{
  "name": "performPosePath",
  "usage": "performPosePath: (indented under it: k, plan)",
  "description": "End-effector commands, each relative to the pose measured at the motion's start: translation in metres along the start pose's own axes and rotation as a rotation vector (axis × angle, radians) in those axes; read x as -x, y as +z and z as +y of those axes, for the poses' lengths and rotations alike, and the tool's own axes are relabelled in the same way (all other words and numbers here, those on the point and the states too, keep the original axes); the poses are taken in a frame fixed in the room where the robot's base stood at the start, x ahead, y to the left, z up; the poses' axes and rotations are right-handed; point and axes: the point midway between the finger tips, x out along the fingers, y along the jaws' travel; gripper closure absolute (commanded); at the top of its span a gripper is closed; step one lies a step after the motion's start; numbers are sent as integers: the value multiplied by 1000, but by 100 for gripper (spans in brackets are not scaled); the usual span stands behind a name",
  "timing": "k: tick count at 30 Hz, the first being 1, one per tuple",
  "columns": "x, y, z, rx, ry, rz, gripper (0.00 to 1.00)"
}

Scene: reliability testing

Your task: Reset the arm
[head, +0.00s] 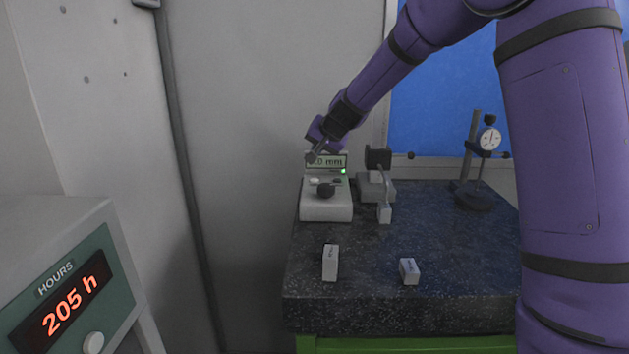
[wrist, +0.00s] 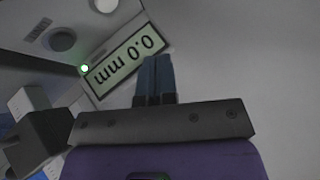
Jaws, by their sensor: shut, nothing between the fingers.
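My purple arm reaches from the right in the head view. My gripper (head: 312,156) is above the back left of the stone table, at the top of the display of a small measuring device (head: 326,205). In the wrist view my gripper (wrist: 155,65) shows two dark fingers side by side, shut and empty, beside the display (wrist: 126,53), which reads 0.0 mm. I cannot tell whether the fingers touch the device. A green light glows beside the display.
The dark granite table (head: 350,310) holds two small white blocks, one upright (head: 330,263) and one lying (head: 409,271). A grey stand (head: 376,175) and a dial gauge (head: 488,138) are behind. A box reading 205 h (head: 65,305) is at left.

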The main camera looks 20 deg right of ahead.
Motion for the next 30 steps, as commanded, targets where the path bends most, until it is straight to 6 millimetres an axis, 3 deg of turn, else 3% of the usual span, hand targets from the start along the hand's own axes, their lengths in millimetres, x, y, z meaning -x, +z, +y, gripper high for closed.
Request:
performPosePath:
  k: [7,11,20,30]
  plan:
    - [1,0,0,1,0,0,100]
    - [17,4,-2,22,-2,-6,100]
    - [122,40,-5,162,6,-66,100]
    - [237,106,23,318,67,-137,100]
